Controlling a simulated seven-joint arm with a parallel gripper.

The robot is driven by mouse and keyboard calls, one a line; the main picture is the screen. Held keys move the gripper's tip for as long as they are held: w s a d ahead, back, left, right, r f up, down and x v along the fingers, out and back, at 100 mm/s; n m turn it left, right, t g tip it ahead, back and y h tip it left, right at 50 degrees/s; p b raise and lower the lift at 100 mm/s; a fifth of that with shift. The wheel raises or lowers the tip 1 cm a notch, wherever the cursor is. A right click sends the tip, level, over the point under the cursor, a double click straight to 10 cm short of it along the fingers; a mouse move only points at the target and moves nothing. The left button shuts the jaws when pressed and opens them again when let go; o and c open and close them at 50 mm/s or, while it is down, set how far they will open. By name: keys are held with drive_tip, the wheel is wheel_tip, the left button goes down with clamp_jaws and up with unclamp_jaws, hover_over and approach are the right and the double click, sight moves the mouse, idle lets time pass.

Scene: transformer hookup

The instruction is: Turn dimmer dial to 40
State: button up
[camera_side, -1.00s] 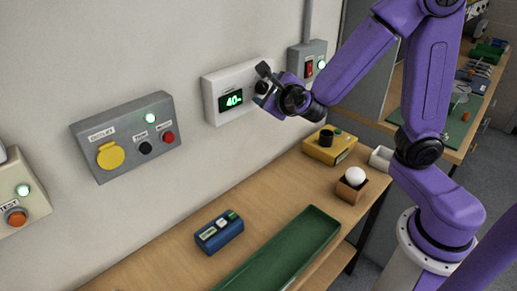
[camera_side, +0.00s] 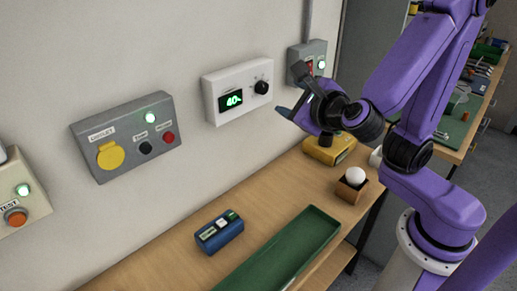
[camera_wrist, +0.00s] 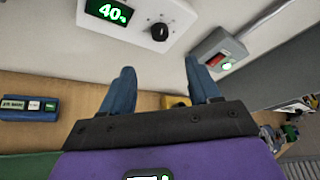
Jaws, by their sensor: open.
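The white dimmer box (camera_side: 238,91) is on the wall, and its green display (camera_side: 231,101) reads 40. Its black dial (camera_side: 261,87) is uncovered. In the wrist view the display (camera_wrist: 107,11) also reads 40 and the dial (camera_wrist: 159,32) shows at the top, with a white mark on it. My gripper (camera_side: 293,92) is open and empty. It is away from the wall, to the right of the dial and apart from it. In the wrist view its two blue fingers (camera_wrist: 158,82) are spread below the dimmer box.
A grey switch box (camera_side: 316,50) with a red switch is on the wall to the right, partly behind my gripper. A grey outlet box (camera_side: 125,137) is at left. A yellow box (camera_side: 318,150), white ball (camera_side: 355,175), blue device (camera_side: 219,233) and green tray (camera_side: 283,257) are on the bench.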

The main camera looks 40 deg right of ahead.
drive_tip(key=s+a+n+g+y, duration=0.2)
drive_tip(key=s+a+n+y, duration=0.1)
drive_tip(key=a+n+y, duration=0.4)
drive_tip(key=s+a+n+g+y, duration=0.2)
drive_tip(key=s+a+n+y, duration=0.2)
drive_tip(key=a+n+y, duration=0.4)
drive_tip(key=a+n, duration=0.2)
drive_tip(key=n, duration=0.3)
drive_tip(key=shift+a+n+g+y, duration=0.25)
drive_tip(key=shift+n+g+y, duration=0.05)
drive_tip(key=shift+g, duration=0.1)
drive_tip(key=s+d+f+n+g+h, duration=0.5)
drive_tip(key=s+d+f+n+g, duration=0.5)
drive_tip(key=n, duration=0.8)
drive_tip(key=s+d+f+n+t+h, duration=0.1)
drive_tip(key=d+n+h, duration=0.3)
drive_tip(key=d, duration=0.5)
drive_tip(key=shift+s+n+h, duration=0.15)
drive_tip(key=shift+n+h, duration=0.25)
drive_tip(key=shift+n, duration=0.1)
